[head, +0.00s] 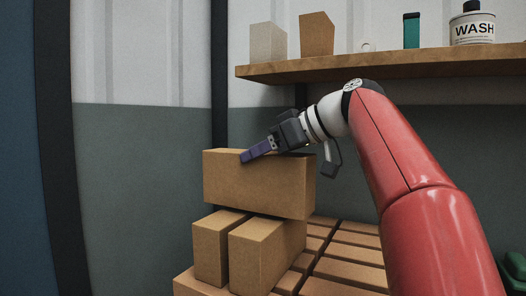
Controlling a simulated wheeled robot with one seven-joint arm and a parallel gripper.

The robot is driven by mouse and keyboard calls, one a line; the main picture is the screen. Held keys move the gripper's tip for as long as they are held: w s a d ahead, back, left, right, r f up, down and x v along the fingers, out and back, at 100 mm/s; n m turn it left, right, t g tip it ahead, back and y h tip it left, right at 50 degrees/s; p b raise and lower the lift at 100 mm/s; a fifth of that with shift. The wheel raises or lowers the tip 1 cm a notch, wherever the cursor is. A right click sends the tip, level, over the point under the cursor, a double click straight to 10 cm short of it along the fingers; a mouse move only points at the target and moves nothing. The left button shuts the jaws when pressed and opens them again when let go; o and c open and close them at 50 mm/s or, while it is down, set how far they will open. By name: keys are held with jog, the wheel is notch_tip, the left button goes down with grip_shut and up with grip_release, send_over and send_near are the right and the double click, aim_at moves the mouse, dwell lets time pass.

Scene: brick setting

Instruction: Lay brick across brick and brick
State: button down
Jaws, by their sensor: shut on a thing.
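A tan cardboard-coloured brick (255,186) lies crosswise over two similar bricks, and no clear gap shows between it and them. The left lower brick (217,248) and the right lower brick (262,257) stand side by side with a narrow gap between them. My gripper (250,155) reaches in from the right and is shut on the top brick at its upper edge. Its purple fingers overlap the brick's top; the far finger is hidden.
The lower bricks stand on a layer of several tan bricks (352,257) that extends right. A wooden shelf (375,66) above holds boxes, a teal container (411,30) and a bottle marked WASH (472,25). Free room lies left of the stack.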

aim_at(297, 155)
jog(key=shift+f+b, duration=0.35)
jog(key=shift+c, duration=2.3)
grip_release()
jog(key=shift+o, duration=0.4)
jog(key=shift+f, duration=0.15)
jog(key=p+v, duration=0.1)
jog(key=v, duration=0.7)
jog(key=shift+a, duration=0.1)
